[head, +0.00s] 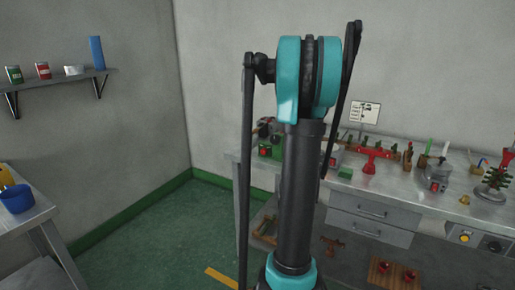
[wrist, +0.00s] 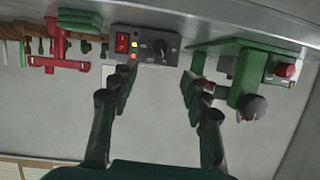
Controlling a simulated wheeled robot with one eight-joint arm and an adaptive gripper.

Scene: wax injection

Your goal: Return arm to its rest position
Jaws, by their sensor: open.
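My arm stands upright in the middle of the head view, with a teal and black joint at its top. My gripper shows in the wrist view, its two dark fingers (wrist: 155,108) spread wide apart with nothing between them. The wrist view appears upside down, with the bench along its top edge. Beyond the fingers are a grey control box (wrist: 146,45) with a red switch and a green machine (wrist: 246,75) with a dark round knob. My gripper's fingertips do not show clearly in the head view.
A metal workbench (head: 405,191) with drawers runs along the right wall, carrying a red stand (head: 370,160) and several small tools. A side table with a blue bowl (head: 17,198) is at left.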

